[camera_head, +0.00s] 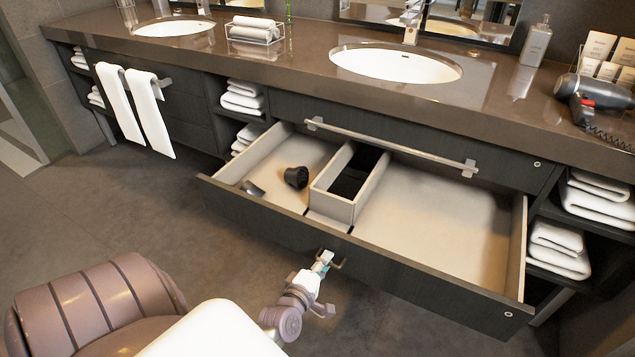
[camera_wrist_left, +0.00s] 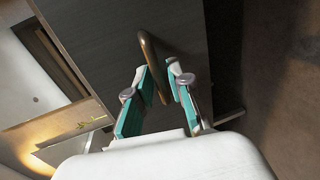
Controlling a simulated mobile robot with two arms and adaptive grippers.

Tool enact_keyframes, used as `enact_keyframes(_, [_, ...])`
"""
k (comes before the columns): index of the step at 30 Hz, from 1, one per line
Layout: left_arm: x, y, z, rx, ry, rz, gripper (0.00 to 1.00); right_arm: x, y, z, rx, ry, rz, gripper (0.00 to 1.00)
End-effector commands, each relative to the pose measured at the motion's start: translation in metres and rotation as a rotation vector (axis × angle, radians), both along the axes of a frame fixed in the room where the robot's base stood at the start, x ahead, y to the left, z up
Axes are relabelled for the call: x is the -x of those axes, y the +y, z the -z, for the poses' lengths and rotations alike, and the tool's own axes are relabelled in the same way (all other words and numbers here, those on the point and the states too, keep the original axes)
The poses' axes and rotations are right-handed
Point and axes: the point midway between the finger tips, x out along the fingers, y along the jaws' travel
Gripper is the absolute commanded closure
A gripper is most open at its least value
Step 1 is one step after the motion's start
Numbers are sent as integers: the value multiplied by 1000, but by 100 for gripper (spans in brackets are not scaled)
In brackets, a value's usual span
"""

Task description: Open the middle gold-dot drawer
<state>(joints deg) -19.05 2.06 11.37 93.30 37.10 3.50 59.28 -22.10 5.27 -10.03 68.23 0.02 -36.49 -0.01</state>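The wide dark drawer (camera_head: 410,281) in the middle of the vanity stands pulled far out. A small pale dot (camera_head: 508,313) is on its front at the right end; its colour is hard to tell. A small loop handle (camera_head: 336,261) is at the middle of its front. My left gripper (camera_head: 327,259) is at this handle. In the left wrist view, the two teal-padded fingers (camera_wrist_left: 160,76) are apart, with the bronze-looking loop handle (camera_wrist_left: 148,47) reaching between their tips. Contact cannot be told. My right gripper is not in view.
Inside the drawer are a dark cup-shaped item (camera_head: 297,177) and a divider box (camera_head: 334,205). A closed drawer with a long bar handle (camera_head: 390,146) is above. A hair dryer (camera_head: 597,91) lies on the counter. Open floor (camera_head: 120,215) is in front and left.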

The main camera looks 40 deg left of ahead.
Motion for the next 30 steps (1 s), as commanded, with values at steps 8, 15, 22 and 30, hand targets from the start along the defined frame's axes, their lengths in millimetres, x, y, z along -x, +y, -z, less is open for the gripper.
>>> enact_keyframes(8, [50, -12, -9, 0, 4, 0, 80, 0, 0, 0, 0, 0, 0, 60])
enact_keyframes(15, [93, -22, -19, 1, 5, 1, 80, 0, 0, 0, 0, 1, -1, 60])
enact_keyframes(22, [110, -27, -23, 1, 3, 1, 80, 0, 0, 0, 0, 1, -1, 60])
enact_keyframes(30, [110, -27, -23, 0, 2, 0, 80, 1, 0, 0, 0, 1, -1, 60])
